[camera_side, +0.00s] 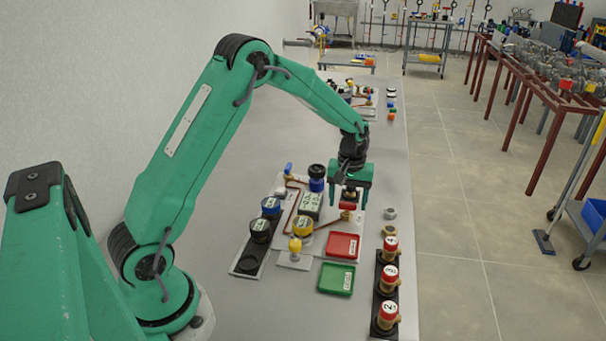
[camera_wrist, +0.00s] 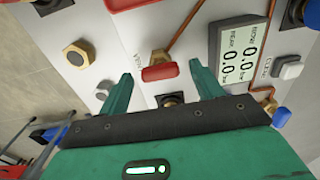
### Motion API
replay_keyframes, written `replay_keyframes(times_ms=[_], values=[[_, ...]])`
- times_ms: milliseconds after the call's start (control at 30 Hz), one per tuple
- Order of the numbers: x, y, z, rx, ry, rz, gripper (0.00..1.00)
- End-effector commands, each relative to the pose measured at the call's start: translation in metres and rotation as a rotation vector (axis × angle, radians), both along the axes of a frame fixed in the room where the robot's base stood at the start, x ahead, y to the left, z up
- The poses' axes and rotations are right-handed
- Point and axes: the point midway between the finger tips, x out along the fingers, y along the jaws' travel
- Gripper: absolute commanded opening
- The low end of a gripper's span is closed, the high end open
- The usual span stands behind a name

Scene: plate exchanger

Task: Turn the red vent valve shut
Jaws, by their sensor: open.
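The red vent valve has a short red handle (camera_wrist: 160,72) on a brass body (camera_wrist: 159,56), at the end of a copper pipe. In the side view its handle (camera_side: 347,206) shows just in front of and below my gripper (camera_side: 350,196). My gripper (camera_wrist: 161,74) is open, pointing down at the board. In the wrist view the red handle appears between the two fingertips, with a gap on each side. I see no contact, and the height gap is hard to judge.
A display (camera_wrist: 240,50) reading 0.0 stands beside the valve. A blue handle (camera_wrist: 281,117) is at the wrist view's right. Red (camera_side: 343,246) and green (camera_side: 336,278) trays lie in front. Red-capped brass parts (camera_side: 389,280) stand at the right.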

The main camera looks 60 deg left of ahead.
Motion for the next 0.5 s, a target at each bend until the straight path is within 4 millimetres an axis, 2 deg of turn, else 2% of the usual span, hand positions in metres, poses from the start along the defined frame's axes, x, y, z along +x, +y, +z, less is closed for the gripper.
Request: replay_keyframes(times_ms=[233,433,467,500], values=[[0.0000,0.0000,-0.0006,0.000,0.000,0.000,0.65],[0.0001,0.0000,-0.0004,0.000,0.000,0.000,0.26],[0.0001,0.0000,-0.0003,0.000,0.000,0.000,0.21],[0.0001,0.0001,-0.0003,0.000,0.000,0.000,0.21]])
